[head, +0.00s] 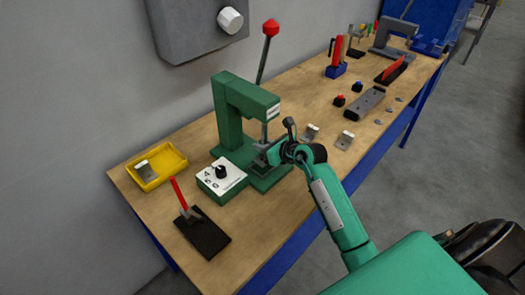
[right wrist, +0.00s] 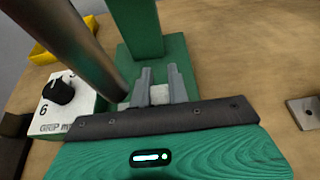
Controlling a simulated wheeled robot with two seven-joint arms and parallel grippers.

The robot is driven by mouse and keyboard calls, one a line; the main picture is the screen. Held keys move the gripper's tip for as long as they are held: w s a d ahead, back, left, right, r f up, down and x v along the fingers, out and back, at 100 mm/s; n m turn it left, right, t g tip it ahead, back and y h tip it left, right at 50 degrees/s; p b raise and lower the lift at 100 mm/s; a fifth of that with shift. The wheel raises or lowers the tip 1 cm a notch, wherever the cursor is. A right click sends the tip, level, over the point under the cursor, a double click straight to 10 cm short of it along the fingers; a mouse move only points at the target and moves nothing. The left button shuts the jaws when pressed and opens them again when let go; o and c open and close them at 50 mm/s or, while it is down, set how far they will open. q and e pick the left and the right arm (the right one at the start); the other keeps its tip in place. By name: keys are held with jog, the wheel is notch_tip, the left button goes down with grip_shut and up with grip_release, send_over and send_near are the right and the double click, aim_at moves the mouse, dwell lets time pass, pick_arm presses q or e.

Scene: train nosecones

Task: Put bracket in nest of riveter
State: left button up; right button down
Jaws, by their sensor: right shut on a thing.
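The green riveter (head: 230,115) stands on the wooden bench with its red-knobbed lever raised; its column also shows in the right wrist view (right wrist: 134,30). My right gripper (head: 263,151) is at the riveter's base, below its ram. In the right wrist view, its two grey fingers (right wrist: 158,82) are shut on a small pale bracket (right wrist: 160,95). The fingers hide much of the bracket and the nest, so I cannot tell whether the bracket touches the nest. Loose brackets lie on the bench to the right, one nearer (head: 345,140) and one farther (head: 309,134). My left gripper is out of view.
A white dial box (head: 222,182) stands left of the riveter's base. A yellow tray (head: 172,160) with a bracket is at the far left. Blocks and tools fill the bench's far end.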

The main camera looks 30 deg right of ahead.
notch_tip(320, 180, down, 3)
jog(key=shift+f+p, duration=0.1)
jog(key=shift+p, duration=0.3)
jog(key=shift+f, duration=0.15)
jog(key=shift+f, duration=0.2)
jog(key=c, duration=1.3)
grip_release()
jog(key=shift+c, duration=0.2)
jog(key=shift+r, duration=0.1)
